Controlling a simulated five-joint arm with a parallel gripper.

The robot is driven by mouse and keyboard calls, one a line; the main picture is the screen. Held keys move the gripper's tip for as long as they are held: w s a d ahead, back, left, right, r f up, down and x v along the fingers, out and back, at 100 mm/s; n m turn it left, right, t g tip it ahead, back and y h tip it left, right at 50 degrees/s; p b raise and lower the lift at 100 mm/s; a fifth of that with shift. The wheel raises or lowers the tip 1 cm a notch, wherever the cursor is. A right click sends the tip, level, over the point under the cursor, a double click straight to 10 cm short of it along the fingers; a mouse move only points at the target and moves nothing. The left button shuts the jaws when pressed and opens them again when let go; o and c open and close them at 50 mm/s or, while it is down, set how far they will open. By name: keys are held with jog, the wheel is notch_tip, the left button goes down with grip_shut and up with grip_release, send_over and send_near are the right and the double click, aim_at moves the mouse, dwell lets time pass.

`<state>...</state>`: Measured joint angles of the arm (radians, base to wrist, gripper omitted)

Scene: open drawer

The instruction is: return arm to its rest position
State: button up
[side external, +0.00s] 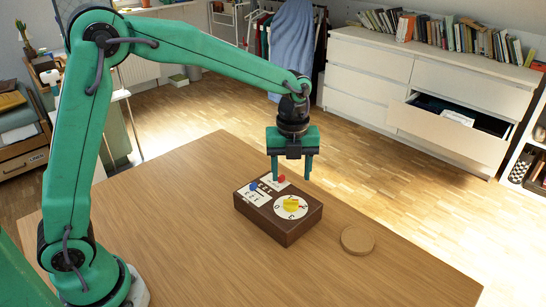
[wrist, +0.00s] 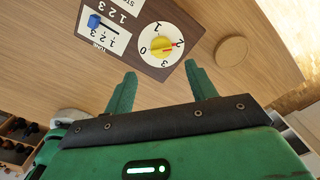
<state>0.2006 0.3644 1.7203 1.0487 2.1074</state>
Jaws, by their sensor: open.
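My green gripper (side external: 291,175) hangs pointing down above the far side of a dark brown control box (side external: 298,227) on the wooden table. Its two fingers are apart with nothing between them. In the wrist view the open fingers (wrist: 160,72) reach toward the box (wrist: 188,28), which the frame cuts off at the top. The box carries a white dial with a yellow knob (side external: 290,204), a blue slider (side external: 253,186) and a small red part (side external: 281,179). The knob (wrist: 161,46) and the slider (wrist: 94,21) also show in the wrist view. The fingers look clear of the box.
A round cork disc (side external: 357,240) lies on the table (side external: 190,215) right of the box. The rest of the tabletop is largely clear. Behind, a white dresser (side external: 365,65) has one drawer (side external: 445,132) pulled open. Books (side external: 470,38) stand on top, and clothes (side external: 290,35) hang beside it.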

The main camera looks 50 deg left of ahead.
jog(key=s+a+r+n+t, duration=0.3)
jog(key=s+a+r+n, duration=0.2)
jog(key=s+r+n, duration=0.6)
jog(key=s+a+f+n+t, duration=0.1)
jog(key=s+a+n, duration=0.3)
jog(key=s+n, duration=0.7)
jog(key=shift+s+f+n+t, duration=0.3)
jog(key=shift+n+t, duration=0.5)
jog(key=shift+n, duration=1.4)
jog(key=shift+a, duration=0.1)
